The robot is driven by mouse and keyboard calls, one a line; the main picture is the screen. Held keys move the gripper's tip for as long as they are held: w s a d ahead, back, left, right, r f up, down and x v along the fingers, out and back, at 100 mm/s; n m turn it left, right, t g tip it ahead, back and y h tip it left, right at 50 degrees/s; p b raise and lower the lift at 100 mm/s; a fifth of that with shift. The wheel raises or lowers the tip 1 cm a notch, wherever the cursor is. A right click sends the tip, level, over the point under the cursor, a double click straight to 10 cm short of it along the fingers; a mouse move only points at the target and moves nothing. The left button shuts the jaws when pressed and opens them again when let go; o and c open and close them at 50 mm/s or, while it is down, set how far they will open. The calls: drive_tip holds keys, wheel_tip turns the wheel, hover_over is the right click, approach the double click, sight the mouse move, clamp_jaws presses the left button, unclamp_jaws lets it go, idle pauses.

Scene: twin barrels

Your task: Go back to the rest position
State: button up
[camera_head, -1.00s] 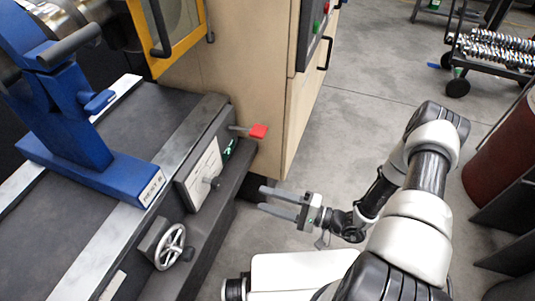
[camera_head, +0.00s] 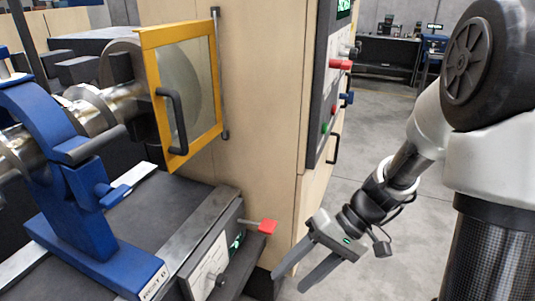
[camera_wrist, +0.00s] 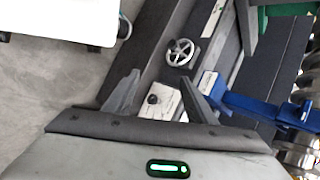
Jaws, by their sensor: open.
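My gripper (camera_head: 298,272) is open and empty in the head view, its two grey fingers pointing down and left in front of the wooden cabinet of the machine. It is right of the red-handled lever (camera_head: 262,225) and appears apart from it. In the wrist view my gripper (camera_wrist: 166,95) shows its two fingers spread, with the black knob and white panel of the machine seen between them. Nothing is held.
A lathe-like machine with a blue steady rest (camera_head: 75,190), a yellow-framed guard (camera_head: 183,90) and a control panel (camera_head: 325,85) stands on the left. A handwheel (camera_wrist: 181,52) shows in the wrist view. Open grey floor (camera_head: 375,120) lies to the right.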

drive_tip(key=s+d+r+m+t+h, duration=0.1)
drive_tip(key=s+d+r+t+h, duration=0.25)
drive_tip(key=r, duration=0.55)
drive_tip(key=s+d+r+t+h, duration=0.2)
drive_tip(key=d+r+t+h, duration=0.25)
drive_tip(key=r, duration=0.35)
wheel_tip(320, 180, up, 15)
drive_tip(key=p, duration=1.5)
drive_tip(key=shift+r, duration=0.15)
drive_tip(key=shift+w, duration=0.1)
